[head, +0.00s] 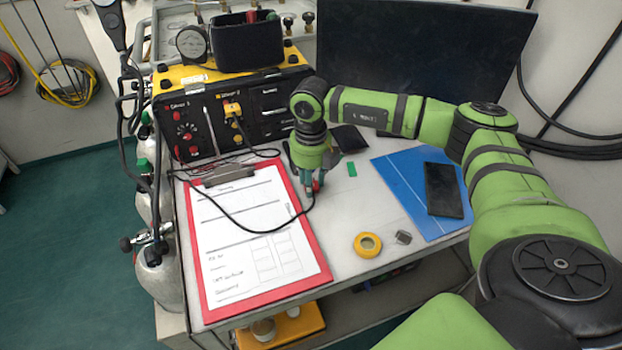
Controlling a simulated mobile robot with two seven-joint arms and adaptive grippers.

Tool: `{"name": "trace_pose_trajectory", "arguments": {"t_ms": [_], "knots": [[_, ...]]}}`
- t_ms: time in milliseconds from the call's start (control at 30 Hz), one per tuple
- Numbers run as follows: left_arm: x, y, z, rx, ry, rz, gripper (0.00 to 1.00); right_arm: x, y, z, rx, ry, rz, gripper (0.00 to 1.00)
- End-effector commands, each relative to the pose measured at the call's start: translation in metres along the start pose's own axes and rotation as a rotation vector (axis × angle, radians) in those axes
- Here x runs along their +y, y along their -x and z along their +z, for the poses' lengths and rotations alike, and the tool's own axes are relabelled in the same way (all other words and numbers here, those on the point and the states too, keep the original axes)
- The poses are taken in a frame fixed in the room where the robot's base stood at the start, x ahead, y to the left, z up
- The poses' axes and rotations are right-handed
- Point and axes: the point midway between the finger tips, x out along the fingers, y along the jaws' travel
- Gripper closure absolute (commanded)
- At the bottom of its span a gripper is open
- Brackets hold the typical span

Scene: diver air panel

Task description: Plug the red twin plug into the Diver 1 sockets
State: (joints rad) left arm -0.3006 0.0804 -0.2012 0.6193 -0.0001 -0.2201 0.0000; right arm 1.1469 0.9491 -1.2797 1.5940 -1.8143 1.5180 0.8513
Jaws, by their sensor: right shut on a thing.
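The red twin plug (316,186) shows as a small red patch between the fingers of my right gripper (312,188). The gripper points down over the table, just right of the red clipboard, and is shut on the plug. A black cable runs from there over the clipboard toward the panel. The yellow and black air panel (215,147) stands at the back left. Its left section, apparently Diver 1, has several red fittings (186,133); which are the sockets is too small to tell. A yellow plug (233,109) sits in the section beside it. My left gripper is not in view.
A red clipboard (315,250) with paper lies at the front left. A blue folder (405,188) with a black phone (444,190), yellow tape (367,245) and a small green piece (351,169) lie to the right. Gas cylinders (158,275) and hoses stand left of the table.

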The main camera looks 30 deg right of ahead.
Motion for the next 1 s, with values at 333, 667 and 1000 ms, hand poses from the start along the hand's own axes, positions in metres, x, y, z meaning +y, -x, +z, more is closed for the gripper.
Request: {"name": "trace_pose_trajectory", "arguments": {"t_ms": [333,667,1000], "knots": [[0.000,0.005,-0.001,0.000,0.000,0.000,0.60,0.000,0.008,0.000,0.000,0.000,0.001,1.00],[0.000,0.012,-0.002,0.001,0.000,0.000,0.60,0.000,0.018,0.000,-0.001,0.000,0.001,1.00],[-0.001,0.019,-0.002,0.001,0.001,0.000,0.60,0.000,0.028,0.000,0.000,0.000,0.000,1.00]]}}
